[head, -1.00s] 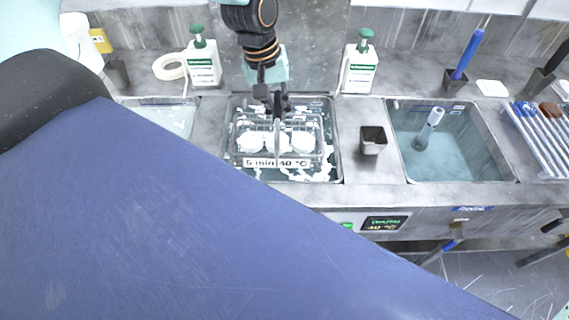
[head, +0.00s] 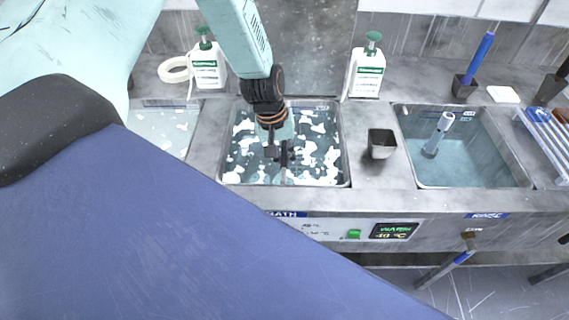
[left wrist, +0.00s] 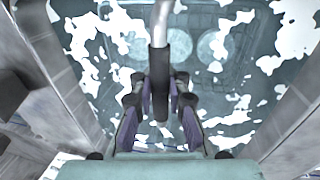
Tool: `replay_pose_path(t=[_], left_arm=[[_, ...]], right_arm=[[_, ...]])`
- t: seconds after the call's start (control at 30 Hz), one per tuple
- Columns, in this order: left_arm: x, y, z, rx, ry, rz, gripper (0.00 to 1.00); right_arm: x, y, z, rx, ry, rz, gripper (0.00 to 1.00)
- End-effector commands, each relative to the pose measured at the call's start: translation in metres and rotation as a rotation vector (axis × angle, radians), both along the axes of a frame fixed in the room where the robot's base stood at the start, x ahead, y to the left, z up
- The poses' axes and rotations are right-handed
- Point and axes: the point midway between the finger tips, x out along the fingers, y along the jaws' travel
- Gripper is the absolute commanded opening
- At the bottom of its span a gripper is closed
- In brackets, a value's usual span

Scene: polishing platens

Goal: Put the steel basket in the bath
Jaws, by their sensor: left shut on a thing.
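The bath (head: 343,150) is a square steel basin of water with white foam patches, in the middle of the head view. My left gripper (head: 283,165) is over the front part of the bath, pointing down. In the left wrist view, my left gripper (left wrist: 160,100) is shut on the upright handle of the steel basket (left wrist: 179,42). The basket lies below the water surface, with round pale pieces in it showing dimly through the foam. Whether it touches the bath floor I cannot tell. In the head view foam and the gripper hide the basket. My right gripper is not in view.
A dark square cup (head: 381,145) stands between the bath and the rinse basin (head: 440,187) on the right. White pump bottles (head: 207,68) and (head: 367,75) stand behind the bath. A control panel (head: 395,231) is on the front.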

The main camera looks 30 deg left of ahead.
Motion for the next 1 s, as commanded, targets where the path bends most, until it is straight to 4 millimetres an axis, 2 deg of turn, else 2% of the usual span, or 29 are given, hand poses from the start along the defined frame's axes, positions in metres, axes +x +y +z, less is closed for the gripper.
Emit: replay_pose_path(t=[0.03,0.13,0.63,0.67,0.9,1.0], left_arm=[[0.0,0.0,-0.01,0.0,0.0,0.002,0.0],[0.0,0.0,-0.019,0.0,-0.001,0.002,0.0],[0.001,0.0,-0.024,0.0,-0.001,0.001,0.0],[-0.001,0.0,-0.024,-0.001,0.001,0.001,0.13],[0.0,0.0,-0.024,-0.001,0.001,0.001,0.33],[0.0,0.0,-0.024,-0.001,0.001,0.001,0.38]], right_arm=[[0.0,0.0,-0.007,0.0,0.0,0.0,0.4],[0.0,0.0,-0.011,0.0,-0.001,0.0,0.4],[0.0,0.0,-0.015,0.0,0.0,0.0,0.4],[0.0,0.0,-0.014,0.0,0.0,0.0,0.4],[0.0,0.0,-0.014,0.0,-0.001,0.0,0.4],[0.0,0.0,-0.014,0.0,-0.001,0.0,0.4]])
